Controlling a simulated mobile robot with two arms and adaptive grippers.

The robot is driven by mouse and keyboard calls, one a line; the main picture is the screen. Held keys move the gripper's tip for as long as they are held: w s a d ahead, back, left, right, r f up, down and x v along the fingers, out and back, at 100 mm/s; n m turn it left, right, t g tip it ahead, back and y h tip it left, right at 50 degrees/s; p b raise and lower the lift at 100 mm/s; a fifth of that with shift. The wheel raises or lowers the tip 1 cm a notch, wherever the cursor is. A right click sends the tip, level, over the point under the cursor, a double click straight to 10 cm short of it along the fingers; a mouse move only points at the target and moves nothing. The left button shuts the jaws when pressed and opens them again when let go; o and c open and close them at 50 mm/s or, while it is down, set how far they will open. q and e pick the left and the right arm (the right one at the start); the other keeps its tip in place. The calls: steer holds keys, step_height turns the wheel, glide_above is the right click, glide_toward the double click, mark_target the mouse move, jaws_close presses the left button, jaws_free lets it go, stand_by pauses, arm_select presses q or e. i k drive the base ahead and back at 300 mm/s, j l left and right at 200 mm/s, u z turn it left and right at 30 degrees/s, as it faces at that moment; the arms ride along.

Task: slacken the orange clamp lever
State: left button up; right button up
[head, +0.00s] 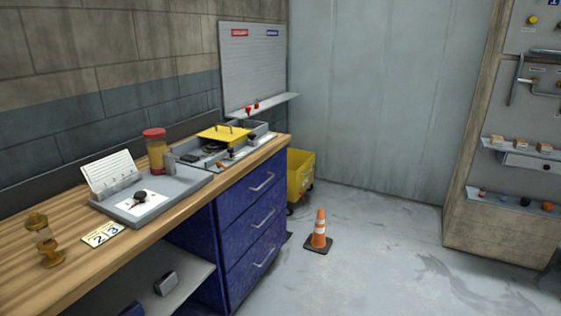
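A grey fixture (188,162) with a raised yellow plate (222,134) stands at the far end of the wooden workbench. A small orange part (222,163) shows at its front edge, with dark knobs near it. It is too small to tell whether this is the orange clamp lever, or how it is set. Neither of my grippers is in view.
The workbench (75,220) also holds a grey tray (165,206), a red-lidded jar (156,155), a card rack (110,173), number cards (103,235) and a brass-coloured timer (43,240). Blue drawers (250,225) stand below. An orange cone (319,232) and yellow bin (301,172) stand on the floor.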

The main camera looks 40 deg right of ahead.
mark_target(220, 165)
steer(key=z, duration=1)
